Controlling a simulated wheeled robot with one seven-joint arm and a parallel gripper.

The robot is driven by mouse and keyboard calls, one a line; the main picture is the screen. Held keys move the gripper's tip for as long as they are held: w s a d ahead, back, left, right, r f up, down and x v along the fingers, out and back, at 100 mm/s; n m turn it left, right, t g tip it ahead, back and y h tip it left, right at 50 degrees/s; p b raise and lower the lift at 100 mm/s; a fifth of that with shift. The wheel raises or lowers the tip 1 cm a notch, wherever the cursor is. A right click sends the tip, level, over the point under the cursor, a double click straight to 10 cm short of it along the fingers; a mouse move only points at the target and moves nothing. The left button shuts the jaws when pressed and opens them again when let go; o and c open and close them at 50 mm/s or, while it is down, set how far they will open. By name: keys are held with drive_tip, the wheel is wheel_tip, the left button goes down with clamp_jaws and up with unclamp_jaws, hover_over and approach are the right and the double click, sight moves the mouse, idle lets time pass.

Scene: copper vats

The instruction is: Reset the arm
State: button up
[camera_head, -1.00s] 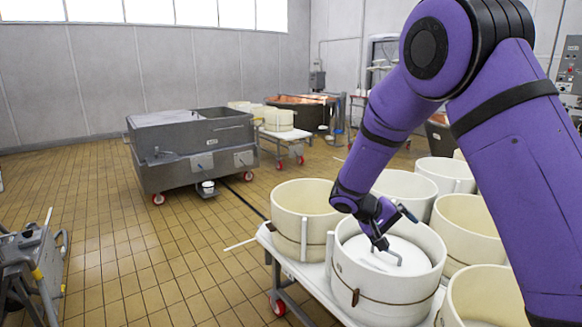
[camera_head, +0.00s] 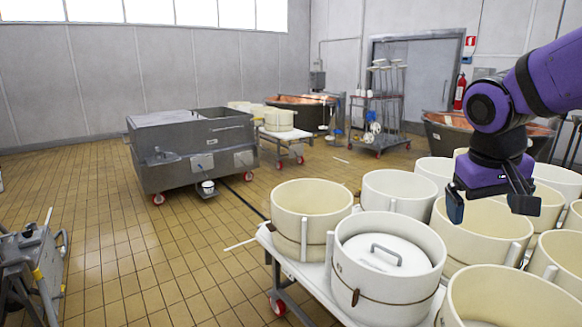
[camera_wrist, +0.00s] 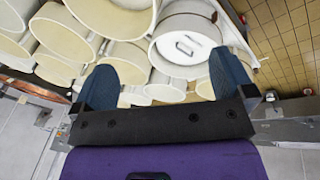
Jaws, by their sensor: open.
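My purple arm reaches in from the right in the head view. My gripper (camera_head: 489,206) points down, open and empty, above the white moulds to the right of the lidded mould (camera_head: 388,290). Its two dark blue fingers are wide apart; they also show in the wrist view (camera_wrist: 165,84). The lidded mould stands at the front of the white table, with a white lid (camera_head: 372,257) and grey handle (camera_head: 387,254) inside. The lid and its handle also show in the wrist view (camera_wrist: 184,46), beyond the fingers. Nothing is between the fingers.
Several open moulds (camera_head: 310,207) crowd the white table (camera_head: 308,270) around and below my gripper. A grey steel cart (camera_head: 190,150) stands to the left on tiled floor. Copper vats (camera_head: 300,100) and a tool rack (camera_head: 378,110) are behind. The left floor is mostly free.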

drive_tip(key=s+r+t+y, duration=0.1)
drive_tip(key=s, duration=0.5)
drive_tip(key=s+a+r+t+y, duration=0.1)
drive_tip(key=s+r+t, duration=0.1)
drive_tip(key=s, duration=0.4)
drive_tip(key=shift+s+a+n+t+y, duration=0.3)
